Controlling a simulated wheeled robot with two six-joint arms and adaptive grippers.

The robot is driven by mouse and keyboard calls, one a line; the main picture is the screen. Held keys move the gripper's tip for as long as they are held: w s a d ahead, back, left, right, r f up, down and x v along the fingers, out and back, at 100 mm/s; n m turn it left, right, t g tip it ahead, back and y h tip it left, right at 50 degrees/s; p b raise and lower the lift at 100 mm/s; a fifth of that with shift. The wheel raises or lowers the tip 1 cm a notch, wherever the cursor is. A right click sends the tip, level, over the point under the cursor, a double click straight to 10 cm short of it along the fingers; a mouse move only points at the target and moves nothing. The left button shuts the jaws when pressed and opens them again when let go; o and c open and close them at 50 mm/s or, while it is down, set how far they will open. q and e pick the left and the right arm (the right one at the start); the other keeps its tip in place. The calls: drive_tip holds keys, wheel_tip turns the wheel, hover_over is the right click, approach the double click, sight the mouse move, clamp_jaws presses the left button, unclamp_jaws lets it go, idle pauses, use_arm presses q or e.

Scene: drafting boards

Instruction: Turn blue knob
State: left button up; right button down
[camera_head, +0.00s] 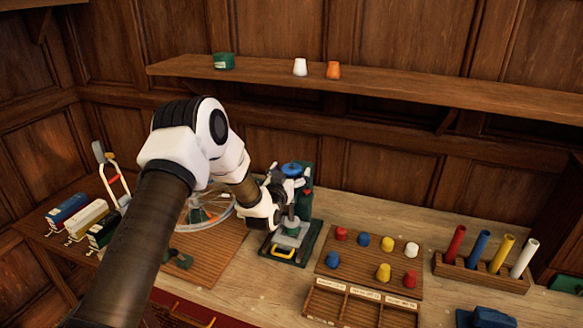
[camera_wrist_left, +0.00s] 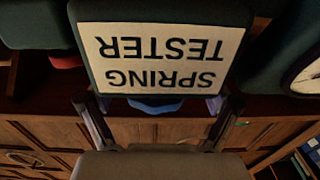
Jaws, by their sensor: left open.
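The blue knob (camera_head: 291,169) sits at the top of a dark green device (camera_head: 305,197) on the bench. In the left wrist view, a white sign reading "SPRING TESTER" (camera_wrist_left: 158,55) appears upside down on the device. Only a strip of the blue knob (camera_wrist_left: 155,106) shows below that sign. My left gripper (camera_head: 288,183) is at the device, close to the knob. Its open fingers (camera_wrist_left: 158,115) stand on either side of the blue strip in the wrist view. I cannot tell whether they touch the knob. My right gripper is out of view.
A wooden board (camera_head: 363,259) with several coloured pegs lies right of the device, behind a divided tray (camera_head: 345,309). A rack (camera_head: 480,272) of coloured tubes stands further right. A wheel (camera_head: 197,208) is behind my left arm. A shelf (camera_head: 430,91) runs above.

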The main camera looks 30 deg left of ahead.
use_arm(q)
drive_tip(key=shift+a, duration=0.1)
drive_tip(key=shift+w+d+f, duration=0.1)
drive_tip(key=shift+w+d, duration=0.05)
drive_tip(key=shift+d, duration=0.05)
drive_tip(key=c, duration=0.3)
drive_tip(key=shift+w, duration=0.1)
drive_tip(key=c, duration=0.6)
drive_tip(key=shift+c, duration=1.2)
drive_tip(key=m+h+b, duration=0.1)
drive_tip(key=h+b, duration=0.1)
drive_tip(key=shift+a+f+m+t+h+b, duration=0.2)
drive_tip(key=shift+m+t+h+b, duration=0.1)
drive_tip(key=shift+m+h+b, duration=0.1)
drive_tip(key=shift+d+r+m+h+b, duration=0.2)
drive_tip(key=shift+m+h+b, duration=0.4)
drive_tip(key=shift+h, duration=0.5)
